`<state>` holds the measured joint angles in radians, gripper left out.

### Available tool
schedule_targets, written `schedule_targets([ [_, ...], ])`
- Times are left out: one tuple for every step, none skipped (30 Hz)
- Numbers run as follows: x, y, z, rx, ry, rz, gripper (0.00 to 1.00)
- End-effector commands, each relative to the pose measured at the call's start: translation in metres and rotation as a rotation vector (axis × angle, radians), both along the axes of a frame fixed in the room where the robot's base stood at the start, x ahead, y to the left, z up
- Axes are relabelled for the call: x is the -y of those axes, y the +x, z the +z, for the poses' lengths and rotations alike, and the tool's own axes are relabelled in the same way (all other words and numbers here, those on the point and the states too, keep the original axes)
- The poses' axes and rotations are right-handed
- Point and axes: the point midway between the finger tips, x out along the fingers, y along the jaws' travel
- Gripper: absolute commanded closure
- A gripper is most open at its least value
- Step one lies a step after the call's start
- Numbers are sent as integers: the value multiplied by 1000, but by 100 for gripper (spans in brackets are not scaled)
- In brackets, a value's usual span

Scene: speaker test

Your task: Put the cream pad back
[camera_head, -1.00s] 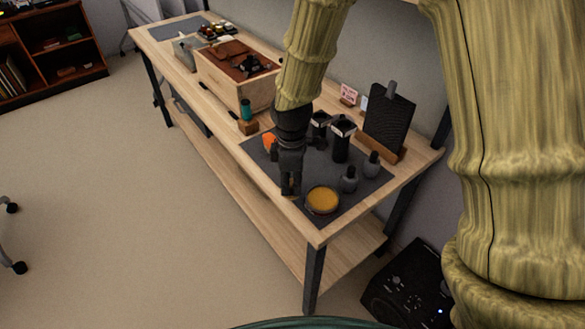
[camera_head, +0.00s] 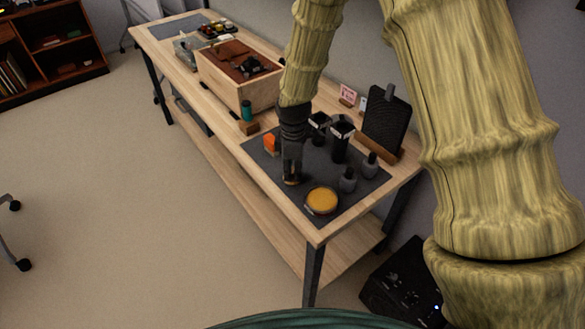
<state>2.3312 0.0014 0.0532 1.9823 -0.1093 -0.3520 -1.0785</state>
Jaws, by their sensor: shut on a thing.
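My gripper (camera_head: 291,176) points down over the dark grey mat (camera_head: 262,158) near the front edge of the workbench. Its fingers are shut on a small pale thing (camera_head: 292,183), which shows at the fingertips and looks like the cream pad. Most of it is hidden by the fingers, and I cannot tell whether it touches the mat. A round tin with a yellow-orange top (camera_head: 321,200) sits on the mat to the right of the gripper.
An orange item (camera_head: 271,143) is left of my gripper. Black cups (camera_head: 340,140), two grey bottles (camera_head: 347,180) and a black panel on a wooden stand (camera_head: 387,122) are to the right. A wooden box (camera_head: 236,84) stands farther back. The mat's front left is clear.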

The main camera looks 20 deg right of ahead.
Motion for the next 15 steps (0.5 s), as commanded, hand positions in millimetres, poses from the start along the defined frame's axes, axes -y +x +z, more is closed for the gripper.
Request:
schedule_targets([
  [0, 0, -1, 0, 0, 0, 93],
  [0, 0, -2, 1, 0, 0, 93],
  [0, 0, -2, 1, 0, 0, 93],
  [0, 0, -2, 1, 0, 0, 93],
  [0, 0, -2, 2, -1, 0, 93],
  [0, 0, -2, 2, -1, 0, 93],
  [0, 0, -2, 1, 0, 0, 93],
  [0, 0, -3, 1, 0, 0, 93],
  [0, 0, -3, 1, 0, 0, 93],
  [0, 0, -4, 1, 0, 0, 93],
  [0, 0, -4, 1, 0, 0, 93],
  [0, 0, -5, 1, 0, 0, 93],
  [0, 0, -6, 1, 0, 0, 72],
  [0, 0, -5, 1, 0, 0, 66],
  [0, 0, -5, 1, 0, 0, 59],
])
